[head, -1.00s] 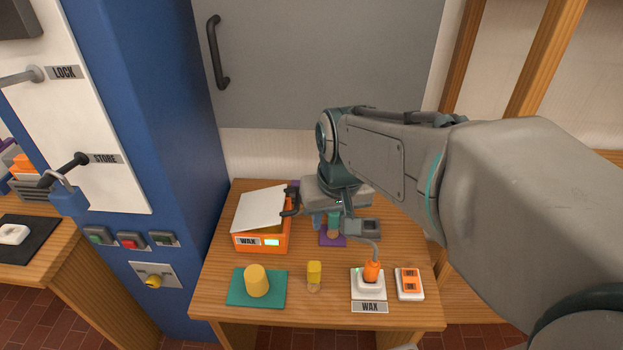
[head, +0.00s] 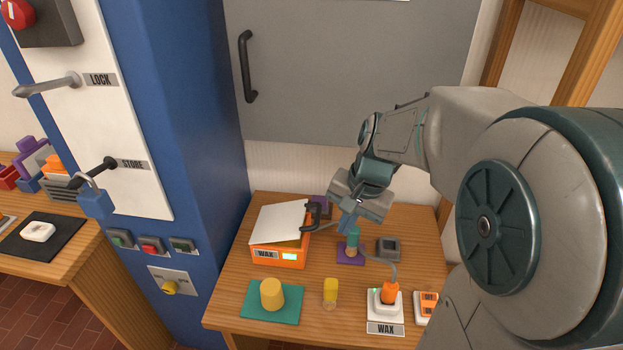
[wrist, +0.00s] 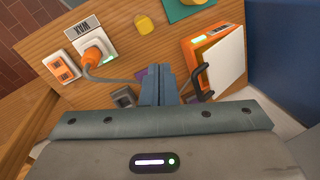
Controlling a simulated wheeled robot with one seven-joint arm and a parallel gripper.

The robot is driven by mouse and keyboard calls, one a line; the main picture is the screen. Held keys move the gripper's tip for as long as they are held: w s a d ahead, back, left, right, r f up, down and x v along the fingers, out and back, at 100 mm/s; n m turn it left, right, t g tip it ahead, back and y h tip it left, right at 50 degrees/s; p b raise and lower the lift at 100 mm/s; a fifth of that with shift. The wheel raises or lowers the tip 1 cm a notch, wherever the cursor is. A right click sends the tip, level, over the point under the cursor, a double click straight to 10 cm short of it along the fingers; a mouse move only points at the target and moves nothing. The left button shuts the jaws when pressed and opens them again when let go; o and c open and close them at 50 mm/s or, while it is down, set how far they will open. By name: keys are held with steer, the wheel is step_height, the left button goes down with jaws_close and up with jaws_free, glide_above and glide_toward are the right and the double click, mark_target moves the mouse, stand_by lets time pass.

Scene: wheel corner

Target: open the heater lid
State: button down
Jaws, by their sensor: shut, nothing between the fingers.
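The wax heater (head: 279,258) is an orange box labelled WAX on the wooden table, with a small lit display on its front. Its white lid (head: 276,222) is tilted, with a gap at the front right showing yellow inside. A black handle (head: 313,215) stands at the lid's right side. My gripper (head: 346,226) is just right of the handle, apart from it and empty. In the wrist view my shut fingers (wrist: 160,70) point past the handle (wrist: 202,82), with the heater (wrist: 207,42) beyond it.
A yellow cylinder (head: 271,294) stands on a green mat (head: 292,312). A yellow-topped piece (head: 330,292), an orange plug (head: 390,291) in the WAX socket and a grey box (head: 388,249) are nearby. A blue pillar (head: 195,130) stands left. A purple mat (head: 350,260) lies below my gripper.

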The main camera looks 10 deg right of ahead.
steer(key=w+d+f+m+y, duration=0.1)
steer(key=w+d+f+m, duration=0.2)
steer(key=w+m, duration=0.1)
steer(key=w+d+f+m+y, duration=0.2)
steer(key=w+f+m, duration=0.2)
steer(key=w+m, duration=0.1)
steer(key=w+d+f+m+t+y, duration=0.1)
steer(key=w+d+f+m+y, duration=0.1)
steer(key=w+d+f+m, duration=0.1)
steer(key=shift+w+d+f+m, duration=0.15)
steer(key=shift+w+f+m, duration=0.1)
steer(key=shift+w+m, duration=0.35)
steer(key=shift+w+d+f+m, duration=0.15)
steer(key=shift+w+f+m, duration=0.1)
steer(key=shift+w+m, duration=0.35)
steer(key=x, duration=1)
steer(key=r, duration=0.1)
steer(key=a+r+p, duration=0.1)
steer(key=a+r, duration=0.1)
steer(key=shift+w+r, duration=0.25)
steer(key=shift+r, duration=0.05)
steer(key=shift+a+r+p, duration=0.1)
steer(key=shift+p, duration=0.2)
